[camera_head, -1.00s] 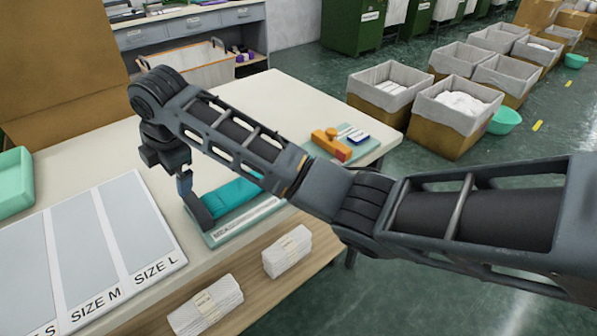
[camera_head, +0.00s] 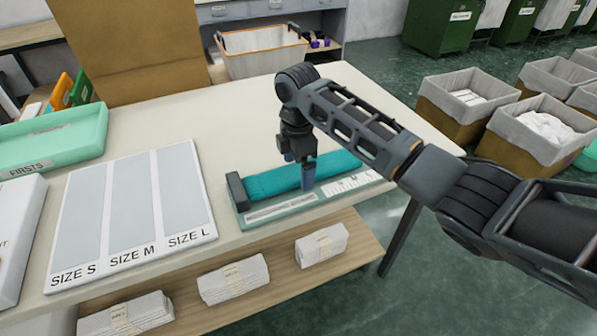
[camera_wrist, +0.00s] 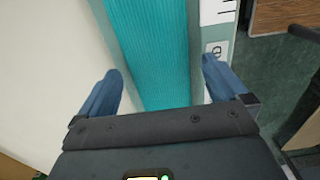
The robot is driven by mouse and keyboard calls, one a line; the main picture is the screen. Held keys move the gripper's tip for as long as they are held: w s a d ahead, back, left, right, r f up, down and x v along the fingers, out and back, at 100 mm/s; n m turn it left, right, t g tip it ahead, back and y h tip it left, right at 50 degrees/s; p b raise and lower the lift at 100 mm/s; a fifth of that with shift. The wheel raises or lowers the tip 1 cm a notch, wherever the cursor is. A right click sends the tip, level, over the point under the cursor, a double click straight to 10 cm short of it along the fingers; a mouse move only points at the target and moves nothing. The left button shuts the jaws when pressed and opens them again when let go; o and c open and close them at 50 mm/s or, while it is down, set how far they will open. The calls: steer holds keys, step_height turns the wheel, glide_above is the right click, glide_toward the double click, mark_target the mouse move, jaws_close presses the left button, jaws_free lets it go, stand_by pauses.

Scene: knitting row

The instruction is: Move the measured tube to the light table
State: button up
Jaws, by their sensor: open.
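The teal knitted tube (camera_head: 270,181) lies flat along a pale green measuring board (camera_head: 290,208) at the table's front edge. The board has a dark stop at its left end and a printed ruler strip at the front right. My gripper (camera_head: 307,180) is open over the tube, right of its middle. In the wrist view my gripper (camera_wrist: 163,85) has one finger on each side of the tube (camera_wrist: 150,45), with visible gaps. Finger height is hard to tell. A white board with grey panels (camera_head: 131,210) marked SIZE S, M and L lies to the left.
A green tray (camera_head: 55,143) marked FIRSTS stands at the back left. Folded white bundles (camera_head: 234,280) lie on the shelf below. The white table (camera_head: 205,125) behind the tube is clear.

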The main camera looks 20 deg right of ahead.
steer(key=shift+f, duration=0.35)
steer(key=shift+c, duration=0.3)
steer(key=c, duration=1.1)
